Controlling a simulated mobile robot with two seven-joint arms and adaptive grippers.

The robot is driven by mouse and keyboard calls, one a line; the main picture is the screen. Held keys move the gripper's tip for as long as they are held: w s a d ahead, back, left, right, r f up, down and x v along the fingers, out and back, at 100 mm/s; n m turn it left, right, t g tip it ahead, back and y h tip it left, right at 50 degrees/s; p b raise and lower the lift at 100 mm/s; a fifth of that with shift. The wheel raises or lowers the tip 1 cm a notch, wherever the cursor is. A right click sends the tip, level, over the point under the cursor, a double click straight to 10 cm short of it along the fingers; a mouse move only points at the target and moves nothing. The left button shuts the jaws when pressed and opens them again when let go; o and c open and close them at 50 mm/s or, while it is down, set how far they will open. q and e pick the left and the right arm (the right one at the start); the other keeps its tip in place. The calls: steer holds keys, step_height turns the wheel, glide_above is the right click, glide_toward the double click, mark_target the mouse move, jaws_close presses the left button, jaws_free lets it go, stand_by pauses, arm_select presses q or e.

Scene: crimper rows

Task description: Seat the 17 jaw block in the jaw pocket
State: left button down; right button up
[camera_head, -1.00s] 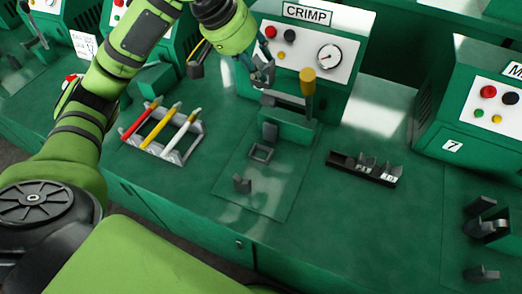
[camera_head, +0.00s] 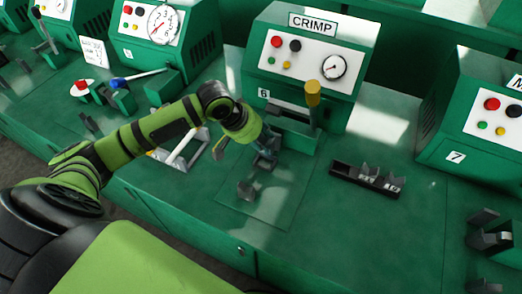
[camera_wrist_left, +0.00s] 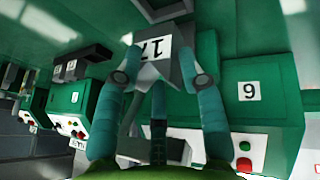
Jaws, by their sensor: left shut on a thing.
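My left gripper (camera_head: 266,158) is low over the mat in front of the CRIMP machine. A grey frame, apparently the jaw pocket (camera_wrist_left: 160,9), shows just beyond the block at the top of the wrist view. My right gripper is not in view.
The CRIMP machine (camera_head: 308,62) and its yellow-handled lever (camera_head: 312,95) stand just behind the gripper. A small grey bracket (camera_head: 246,190) is in front. A black rack (camera_head: 367,179) with other blocks lies to the right.

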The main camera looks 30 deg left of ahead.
mark_target(261, 153)
arm_select(q)
steer(key=shift+w+f, duration=0.1)
steer(key=shift+f, duration=2.7)
steer(key=c, duration=0.7)
jaws_free()
steer(key=shift+f, duration=0.2)
steer(key=shift+c, duration=0.2)
steer(key=v, duration=1.2)
steer(key=shift+r, duration=0.15)
steer(key=shift+s, duration=0.25)
